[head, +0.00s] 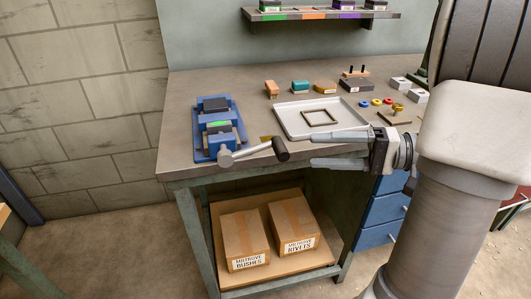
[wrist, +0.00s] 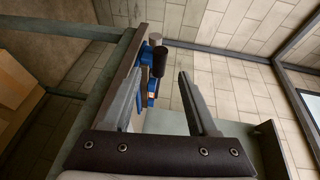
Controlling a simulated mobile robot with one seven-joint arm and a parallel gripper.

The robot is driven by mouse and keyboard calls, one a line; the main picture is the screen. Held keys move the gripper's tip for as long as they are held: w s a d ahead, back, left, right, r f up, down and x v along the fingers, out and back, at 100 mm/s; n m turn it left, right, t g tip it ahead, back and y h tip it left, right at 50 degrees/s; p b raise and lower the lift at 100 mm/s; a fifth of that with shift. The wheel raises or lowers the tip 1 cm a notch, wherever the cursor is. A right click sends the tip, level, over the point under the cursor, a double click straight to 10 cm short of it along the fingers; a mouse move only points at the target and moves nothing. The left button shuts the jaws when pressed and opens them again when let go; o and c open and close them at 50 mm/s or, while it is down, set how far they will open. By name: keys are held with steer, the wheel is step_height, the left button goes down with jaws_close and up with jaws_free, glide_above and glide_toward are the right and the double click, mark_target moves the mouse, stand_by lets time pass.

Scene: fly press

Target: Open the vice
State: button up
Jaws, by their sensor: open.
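The blue vice (head: 226,106) stands at the left end of the bench, with dark jaw blocks and a small green patch on its front part. A grey handle (head: 248,152) at its front runs right to a black grip (head: 281,149). My gripper (head: 312,150) is open and empty, pointing left at the bench's front edge, a short way right of the black grip. In the wrist view the black grip (wrist: 160,62) shows between and beyond my open fingers (wrist: 160,74); the left finger partly hides the blue vice (wrist: 146,52). The gap between the vice jaws is hard to judge.
A white tray (head: 289,121) holding a square frame lies behind my gripper on the bench (head: 188,88). Small coloured blocks and rings stand further back and right. Boxes (head: 245,240) sit on the shelf below. Floor in front of the bench is clear.

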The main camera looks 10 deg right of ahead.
steer(key=b+x, duration=0.1)
steer(key=x, duration=1)
steer(key=shift+a, duration=0.15)
jaws_close()
steer(key=shift+r, duration=0.15)
stand_by(0.8)
